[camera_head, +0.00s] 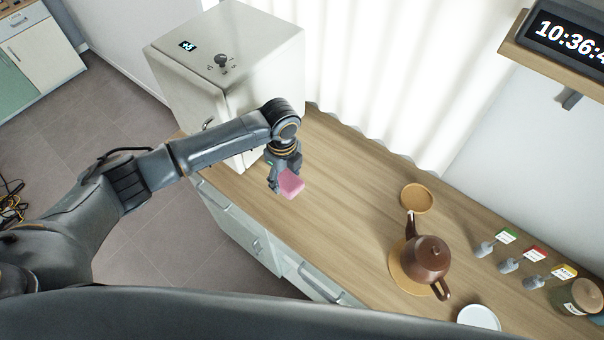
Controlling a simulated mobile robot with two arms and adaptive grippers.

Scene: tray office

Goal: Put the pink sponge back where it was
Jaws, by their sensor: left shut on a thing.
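The pink sponge (291,184) is held in my left gripper (283,180), which points down over the left part of the wooden counter. The gripper is shut on the sponge. The sponge appears to be near or just above the counter top; the exact gap cannot be told. The gripper hides part of the sponge. My right gripper is not in view.
A metal cabinet (222,70) stands at the back left of the counter (340,200). A brown teapot (430,255) sits on a round wooden mat, with a round coaster (416,198) behind it. Tagged spoons, a jar (578,297) and a white dish (479,318) are at right.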

